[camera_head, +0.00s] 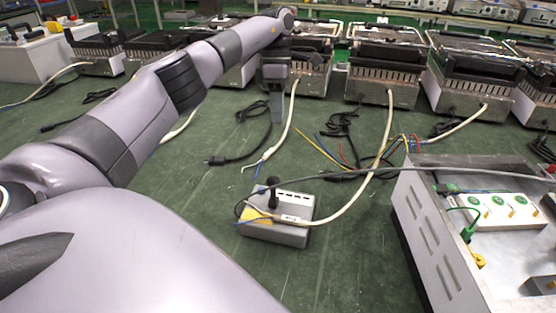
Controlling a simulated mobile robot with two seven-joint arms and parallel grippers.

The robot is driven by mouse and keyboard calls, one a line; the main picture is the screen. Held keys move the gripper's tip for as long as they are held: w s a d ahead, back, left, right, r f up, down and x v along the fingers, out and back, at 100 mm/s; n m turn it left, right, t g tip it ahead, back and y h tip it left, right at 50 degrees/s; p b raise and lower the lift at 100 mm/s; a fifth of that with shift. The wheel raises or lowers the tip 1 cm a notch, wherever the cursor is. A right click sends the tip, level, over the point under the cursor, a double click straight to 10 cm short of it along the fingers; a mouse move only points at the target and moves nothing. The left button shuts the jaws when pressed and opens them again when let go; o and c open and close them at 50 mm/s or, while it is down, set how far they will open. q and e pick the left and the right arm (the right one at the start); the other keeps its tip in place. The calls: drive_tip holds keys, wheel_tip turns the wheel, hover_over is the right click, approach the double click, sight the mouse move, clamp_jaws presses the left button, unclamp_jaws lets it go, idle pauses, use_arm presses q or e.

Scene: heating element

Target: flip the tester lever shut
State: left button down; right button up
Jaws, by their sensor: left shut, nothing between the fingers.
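The tester (290,236) is a small grey box on the green work surface, with a row of dark slots along its back edge and a yellow label on its front left. Its black lever (272,188) stands up from the left part of the top. A white cable runs to the box, and a blue wire end shows at its front left. My left gripper (277,116) points down beyond the tester, shut and empty, clear of the lever. My right gripper is not in view.
Several grill-like heating appliances (385,65) stand in a row at the back, with cables and loose coloured wires (335,150) in front of them. A metal test box (425,225) with white modules stands at the right. The green surface (345,270) between it and the tester is clear.

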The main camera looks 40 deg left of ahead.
use_arm(q)
drive_tip(key=shift+s+a+r, duration=0.1)
drive_tip(key=shift+a+r, duration=0.2)
drive_tip(key=shift+a, duration=0.05)
drive_tip(key=b, duration=0.1)
approach(273, 189)
drive_tip(key=w+a+f, duration=0.3)
drive_tip(key=w+f, duration=0.1)
drive_tip(key=shift+s+d+f, duration=0.15)
drive_tip(key=shift+s+d, duration=0.4)
drive_tip(key=shift+s, duration=0.2)
drive_tip(key=shift+s+d+f, duration=0.2)
drive_tip(key=shift+s+d, duration=0.4)
drive_tip(key=shift+s, duration=0.15)
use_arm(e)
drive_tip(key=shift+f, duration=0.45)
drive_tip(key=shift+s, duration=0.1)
use_arm(q)
drive_tip(key=shift+s+d+r+t+y, duration=0.1)
drive_tip(key=shift+s+t+y, duration=0.2)
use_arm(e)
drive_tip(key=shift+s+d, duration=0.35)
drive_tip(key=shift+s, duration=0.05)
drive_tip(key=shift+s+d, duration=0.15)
